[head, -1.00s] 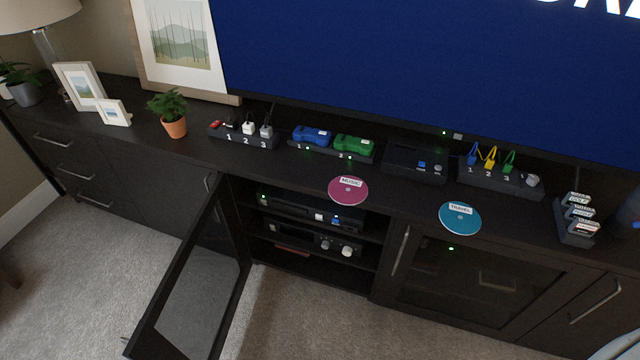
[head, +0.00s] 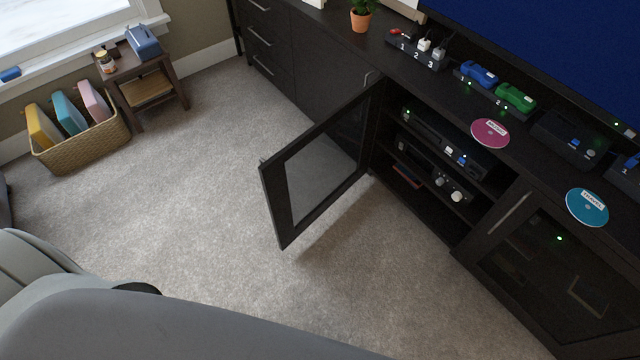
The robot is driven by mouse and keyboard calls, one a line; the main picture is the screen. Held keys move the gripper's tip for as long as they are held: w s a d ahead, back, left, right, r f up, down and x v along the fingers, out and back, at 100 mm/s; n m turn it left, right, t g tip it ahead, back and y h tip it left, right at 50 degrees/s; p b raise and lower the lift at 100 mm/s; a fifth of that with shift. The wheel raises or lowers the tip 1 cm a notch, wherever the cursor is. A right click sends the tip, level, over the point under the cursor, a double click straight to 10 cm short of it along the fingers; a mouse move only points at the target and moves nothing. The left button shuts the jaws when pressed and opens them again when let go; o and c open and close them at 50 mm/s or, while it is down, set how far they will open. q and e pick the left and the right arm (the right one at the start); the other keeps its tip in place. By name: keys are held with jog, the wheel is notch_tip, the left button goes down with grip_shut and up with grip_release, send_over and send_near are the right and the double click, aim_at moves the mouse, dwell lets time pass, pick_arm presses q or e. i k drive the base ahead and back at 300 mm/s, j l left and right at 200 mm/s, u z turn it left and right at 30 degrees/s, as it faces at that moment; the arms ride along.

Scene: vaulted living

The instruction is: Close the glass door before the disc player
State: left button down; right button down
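The glass door (head: 274,189) in a dark frame stands wide open in the head view. It is hinged at the left side of the open cabinet bay and sticks out over the carpet. Inside the bay, the disc player (head: 435,138), a black box with small lights, sits on the upper shelf. A second device with round knobs (head: 440,183) sits on the shelf below. Neither of my grippers is in view.
A second glass door (head: 555,270) to the right is shut. Pink (head: 490,133) and blue (head: 587,207) discs lie on the cabinet top. A basket (head: 85,143) and side table (head: 145,75) stand at the far left. A grey rounded shape (head: 180,325) fills the bottom left. Carpet before the door is clear.

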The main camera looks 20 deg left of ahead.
aim_at(272, 171)
jog(key=k+z, duration=0.1)
jog(key=z, duration=1.25)
jog(key=j, duration=0.55)
jog(key=k+j+z, duration=0.15)
jog(key=j, duration=0.4)
jog(key=k+j, duration=0.1)
jog(key=j, duration=0.45)
jog(key=k+j+z, duration=0.15)
jog(key=j, duration=0.4)
jog(key=k+j, duration=0.1)
jog(key=j, duration=0.5)
jog(key=k+j, duration=0.1)
jog(key=j, duration=0.55)
jog(key=k+j, duration=0.1)
jog(key=j, duration=0.5)
